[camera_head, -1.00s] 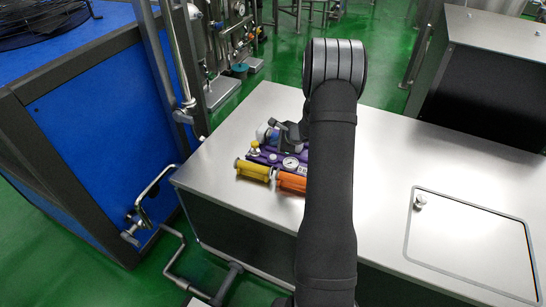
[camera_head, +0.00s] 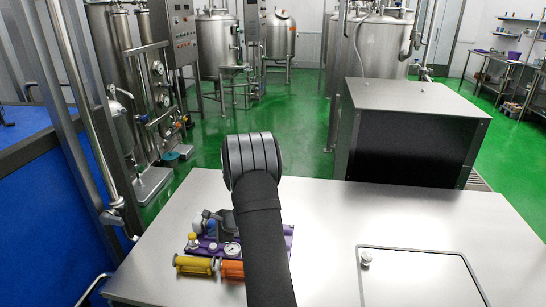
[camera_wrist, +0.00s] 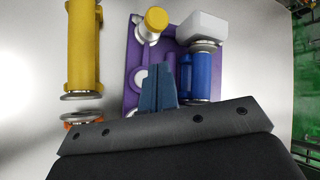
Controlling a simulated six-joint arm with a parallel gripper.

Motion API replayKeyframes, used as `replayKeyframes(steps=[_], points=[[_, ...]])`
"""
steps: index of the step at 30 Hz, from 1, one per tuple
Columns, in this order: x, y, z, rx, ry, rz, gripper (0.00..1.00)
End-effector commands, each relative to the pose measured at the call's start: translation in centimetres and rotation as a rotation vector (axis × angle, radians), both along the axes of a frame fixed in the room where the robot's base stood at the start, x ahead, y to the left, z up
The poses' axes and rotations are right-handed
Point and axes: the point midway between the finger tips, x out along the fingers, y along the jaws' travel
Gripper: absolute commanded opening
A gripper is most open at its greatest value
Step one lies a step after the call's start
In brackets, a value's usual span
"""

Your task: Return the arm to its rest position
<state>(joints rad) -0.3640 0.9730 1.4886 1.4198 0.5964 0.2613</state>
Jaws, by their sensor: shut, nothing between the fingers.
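My arm (camera_head: 262,235) reaches over the steel bench, with its round dark joint at the top. In the wrist view my gripper (camera_wrist: 175,75) has its blue-grey fingers together, with nothing between them. Below the fingers is a purple tray (camera_wrist: 132,88); it also shows in the head view (camera_head: 289,231), partly behind my arm. The fingers appear over the tray beside a blue piece with a white block (camera_wrist: 203,70). Whether they touch anything cannot be told.
A yellow cylinder (camera_head: 194,265) and an orange cylinder (camera_head: 233,269) lie along the tray's near side. A round gauge (camera_head: 232,249) is on the tray. The steel bench top (camera_head: 325,210) is clear to the right, with a knobbed panel (camera_head: 420,280). A dark cabinet (camera_head: 410,140) stands behind.

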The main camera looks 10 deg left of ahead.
Motion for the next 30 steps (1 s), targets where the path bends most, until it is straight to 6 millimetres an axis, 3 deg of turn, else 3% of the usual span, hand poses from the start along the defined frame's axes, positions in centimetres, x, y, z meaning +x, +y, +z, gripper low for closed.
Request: replayKeyframes(steps=[1,6,13,25,30], points=[[0.0,0.0,-0.3,0.000,0.001,-0.002,0.00],[0.0,0.0,2.8,0.001,-0.003,0.000,0.00],[0.0,0.0,5.2,0.001,-0.001,-0.001,0.00],[0.0,0.0,5.6,0.000,0.001,0.000,0.00],[0.0,0.0,4.9,0.000,0.003,-0.001,0.00]])
